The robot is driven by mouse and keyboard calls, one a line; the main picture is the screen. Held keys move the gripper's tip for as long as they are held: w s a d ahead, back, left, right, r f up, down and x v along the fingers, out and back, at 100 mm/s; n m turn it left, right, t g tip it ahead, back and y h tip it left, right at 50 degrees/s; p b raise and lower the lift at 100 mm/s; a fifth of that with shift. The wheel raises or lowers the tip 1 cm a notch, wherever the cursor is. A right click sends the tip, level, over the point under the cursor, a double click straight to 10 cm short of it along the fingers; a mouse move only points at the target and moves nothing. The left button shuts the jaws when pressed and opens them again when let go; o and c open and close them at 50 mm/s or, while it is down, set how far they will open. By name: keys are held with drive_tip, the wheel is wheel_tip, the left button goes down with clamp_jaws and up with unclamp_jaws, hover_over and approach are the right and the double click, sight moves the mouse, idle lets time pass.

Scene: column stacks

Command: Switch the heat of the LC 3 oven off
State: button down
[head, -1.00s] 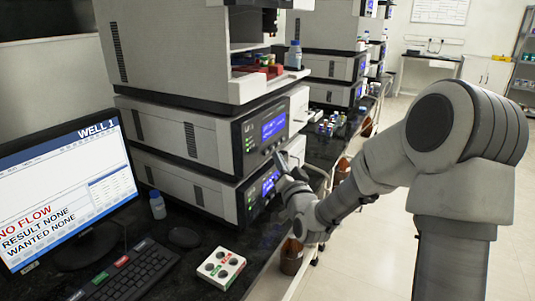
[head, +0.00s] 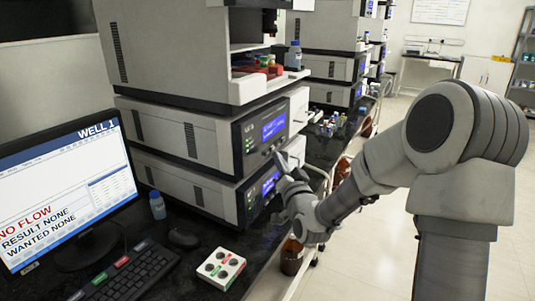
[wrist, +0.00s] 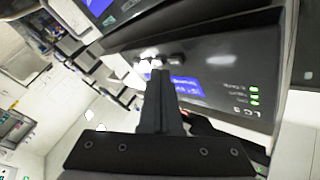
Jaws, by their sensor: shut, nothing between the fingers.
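The LC 3 oven's dark control panel (head: 243,137) is on the upper of two stacked units at the left, with a lit blue screen (head: 273,127). In the wrist view, which looks turned over, the LC 3 label (wrist: 249,117) stands beside small green lights, near the blue screen (wrist: 188,87). A row of small knobs or buttons (wrist: 160,60) sits along the panel's edge. My gripper (head: 279,157) is shut and empty, its tips at this row. In the wrist view the fingers (wrist: 157,76) cover part of the panel; contact cannot be told.
A second unit with its own screen (head: 270,184) is directly below. A monitor (head: 68,190), keyboard (head: 125,272), small bottle (head: 157,206) and white button box (head: 222,268) stand on the bench. Vials (head: 330,126) stand behind my arm. The aisle at right is open floor.

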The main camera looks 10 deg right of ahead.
drive_tip(key=shift+a, duration=0.1)
idle(0.7)
drive_tip(key=shift+w+a+b, duration=0.25)
drive_tip(key=shift+w+b, duration=0.05)
drive_tip(key=shift+b, duration=0.05)
drive_tip(key=shift+w+a, duration=0.2)
drive_tip(key=shift+a, duration=0.15)
idle(0.7)
drive_tip(key=shift+d+b, duration=0.1)
drive_tip(key=shift+b, duration=0.2)
drive_tip(key=shift+s+d, duration=0.5)
drive_tip(key=shift+d, duration=0.1)
drive_tip(key=shift+d, duration=0.1)
drive_tip(key=s+d, duration=0.1)
drive_tip(key=d, duration=0.1)
drive_tip(key=s+d, duration=0.2)
drive_tip(key=shift+b, duration=0.35)
drive_tip(key=shift+a, duration=0.15)
